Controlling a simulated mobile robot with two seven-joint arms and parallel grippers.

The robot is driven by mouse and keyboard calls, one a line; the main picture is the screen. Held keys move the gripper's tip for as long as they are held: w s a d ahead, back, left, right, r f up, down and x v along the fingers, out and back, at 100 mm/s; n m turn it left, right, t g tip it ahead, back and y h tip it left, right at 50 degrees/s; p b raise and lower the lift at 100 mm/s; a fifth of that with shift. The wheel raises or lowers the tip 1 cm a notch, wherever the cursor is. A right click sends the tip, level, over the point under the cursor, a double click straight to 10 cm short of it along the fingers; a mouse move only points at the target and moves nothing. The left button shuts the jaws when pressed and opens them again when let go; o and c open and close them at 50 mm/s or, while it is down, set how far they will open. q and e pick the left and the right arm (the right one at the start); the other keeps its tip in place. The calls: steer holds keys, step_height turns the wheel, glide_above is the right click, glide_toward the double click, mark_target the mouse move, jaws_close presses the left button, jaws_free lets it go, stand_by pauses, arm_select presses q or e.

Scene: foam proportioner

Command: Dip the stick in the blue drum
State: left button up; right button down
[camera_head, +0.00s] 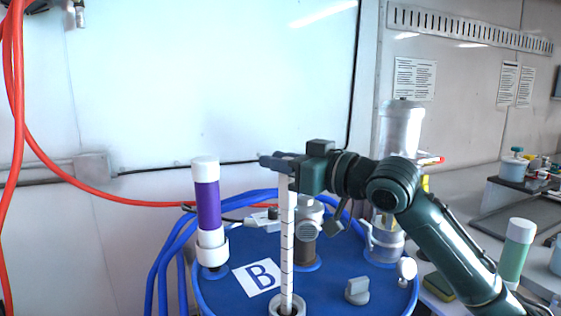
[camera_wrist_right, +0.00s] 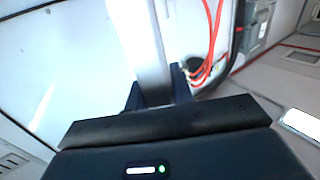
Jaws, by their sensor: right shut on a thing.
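The blue drum (camera_head: 232,295) stands in front of me with a white label marked B on its lid. The white stick (camera_head: 287,245) with dark graduation marks stands upright over the drum. Its lower end meets the light ring-shaped opening (camera_head: 286,305) at the lid's front; how deep it reaches is hidden. My right gripper (camera_head: 281,163) is shut on the stick near its top. In the right wrist view the stick (camera_wrist_right: 147,50) runs up between the two dark fingers (camera_wrist_right: 158,92). My left gripper is not in view.
A purple and white cylinder (camera_head: 207,205), a grey valve knob (camera_head: 357,291) and a clear cylinder (camera_head: 400,130) stand on or by the lid. Blue hoses (camera_head: 165,250) curve around the drum. A green and white bottle (camera_head: 516,250) and a sponge (camera_head: 438,287) are at right.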

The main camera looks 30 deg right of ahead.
mark_target(291, 251)
step_height(291, 251, down, 3)
steer(key=shift+r+b, duration=0.1)
steer(key=shift+b, duration=1.1)
steer(key=shift+f+b, duration=0.4)
steer(key=shift+f, duration=0.15)
steer(key=shift+f+b, duration=0.6)
steer(key=shift+f, duration=0.25)
steer(key=shift+f+b, duration=0.6)
steer(key=shift+f, duration=0.3)
steer(key=shift+f+b, duration=0.6)
steer(key=shift+f, duration=0.25)
steer(key=shift+f+b, duration=0.95)
steer(key=shift+f, duration=0.85)
steer(key=shift+f+b, duration=1.5)
steer(key=shift+f, duration=0.5)
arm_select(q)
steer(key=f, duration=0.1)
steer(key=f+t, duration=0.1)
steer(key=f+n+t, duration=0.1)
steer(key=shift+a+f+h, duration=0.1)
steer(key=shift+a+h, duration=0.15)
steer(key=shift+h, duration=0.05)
arm_select(e)
steer(key=shift+f, duration=0.2)
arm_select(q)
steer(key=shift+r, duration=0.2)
